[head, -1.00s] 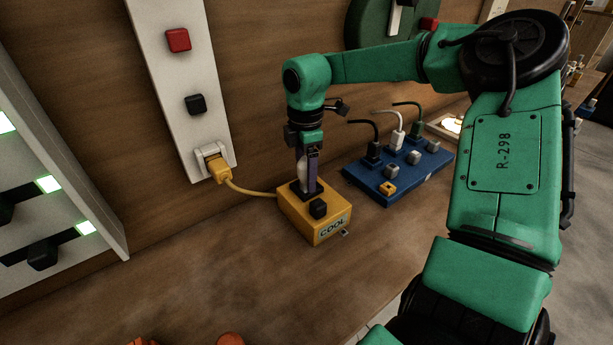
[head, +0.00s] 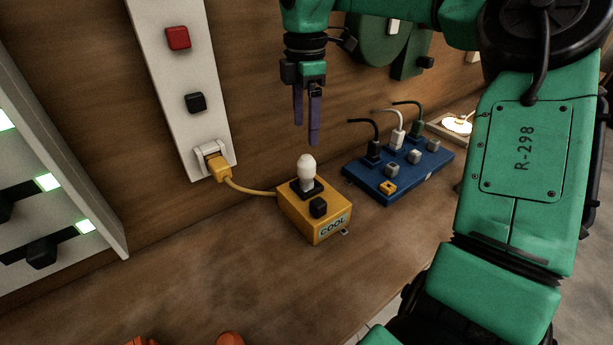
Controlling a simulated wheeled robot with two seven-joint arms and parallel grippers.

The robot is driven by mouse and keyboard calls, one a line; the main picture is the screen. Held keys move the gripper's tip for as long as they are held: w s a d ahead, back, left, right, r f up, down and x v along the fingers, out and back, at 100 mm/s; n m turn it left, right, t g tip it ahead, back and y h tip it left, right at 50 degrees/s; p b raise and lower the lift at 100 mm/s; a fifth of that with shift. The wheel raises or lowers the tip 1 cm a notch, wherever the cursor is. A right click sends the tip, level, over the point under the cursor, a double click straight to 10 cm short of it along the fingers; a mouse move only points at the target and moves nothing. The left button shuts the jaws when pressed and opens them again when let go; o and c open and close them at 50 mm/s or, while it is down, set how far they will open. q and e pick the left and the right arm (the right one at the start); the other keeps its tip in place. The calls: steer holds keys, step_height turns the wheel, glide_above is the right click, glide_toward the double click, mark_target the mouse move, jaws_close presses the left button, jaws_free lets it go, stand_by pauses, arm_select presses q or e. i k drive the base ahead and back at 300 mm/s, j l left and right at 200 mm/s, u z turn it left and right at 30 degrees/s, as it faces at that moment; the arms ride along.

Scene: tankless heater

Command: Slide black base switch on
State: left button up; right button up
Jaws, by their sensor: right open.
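A yellow box (head: 297,222) marked COOL stands on the wooden bench. A small black switch (head: 318,207) sits on its top near the front edge. Behind that switch, a white bulb-shaped piece (head: 307,172) stands upright in a black square socket. My right gripper (head: 306,132) points down above the white piece, open and empty, with its purple fingers clear of it. It does not touch the box or the black switch. My left gripper is not in view.
A yellow cord (head: 250,189) joins the box to a white wall strip (head: 181,87) with red and black buttons. A blue power strip (head: 400,178) with several plugs lies to the right. A panel with black sliders (head: 42,252) stands left.

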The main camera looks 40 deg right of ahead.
mark_target(318, 206)
steer(key=k, duration=1.5)
